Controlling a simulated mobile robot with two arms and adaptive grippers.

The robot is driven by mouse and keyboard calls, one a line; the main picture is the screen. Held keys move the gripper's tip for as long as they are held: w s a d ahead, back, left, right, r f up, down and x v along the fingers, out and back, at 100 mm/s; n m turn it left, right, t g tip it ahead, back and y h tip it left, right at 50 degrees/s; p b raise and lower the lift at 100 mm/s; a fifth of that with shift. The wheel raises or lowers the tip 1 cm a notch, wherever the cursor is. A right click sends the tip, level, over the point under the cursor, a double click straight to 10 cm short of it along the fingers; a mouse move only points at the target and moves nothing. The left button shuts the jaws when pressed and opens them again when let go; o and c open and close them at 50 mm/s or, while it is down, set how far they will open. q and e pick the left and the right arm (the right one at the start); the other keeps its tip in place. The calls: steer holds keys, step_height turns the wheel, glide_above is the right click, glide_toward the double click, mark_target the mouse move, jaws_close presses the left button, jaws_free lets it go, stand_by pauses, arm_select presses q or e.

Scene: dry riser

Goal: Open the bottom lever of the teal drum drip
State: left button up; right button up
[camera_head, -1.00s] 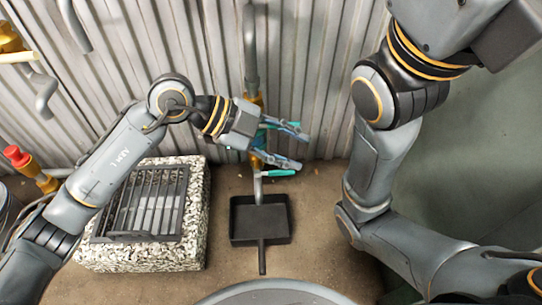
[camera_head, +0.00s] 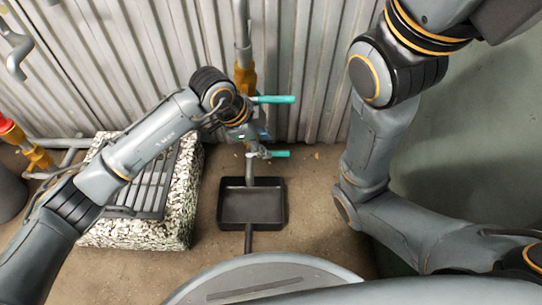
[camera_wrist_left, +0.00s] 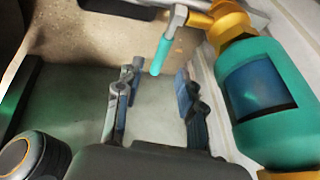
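A vertical pipe assembly with brass fittings stands against the corrugated wall. In the head view an upper teal lever (camera_head: 273,99) and a bottom teal lever (camera_head: 281,153) both point right. The teal drum (camera_wrist_left: 262,95), with a dark blue panel, fills the right of the left wrist view; my left wrist hides it in the head view. My left gripper (camera_head: 262,143) is at the assembly, between the two levers' heights. In the left wrist view the gripper (camera_wrist_left: 157,78) is open, and one teal lever (camera_wrist_left: 161,56) ends between its fingertips; contact cannot be told. My right gripper is out of view.
A black pan (camera_head: 252,205) lies on the floor below the pipe. A speckled stone block (camera_head: 183,215) with a dark grate (camera_head: 152,190) stands left of it. A red-capped brass valve (camera_head: 22,142) is at the far left. My right arm fills the right side.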

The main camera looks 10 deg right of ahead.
mark_target(274, 152)
arm_select(q)
steer(key=shift+b+x, duration=1.25)
steer(key=shift+x, duration=1.1)
jaws_close()
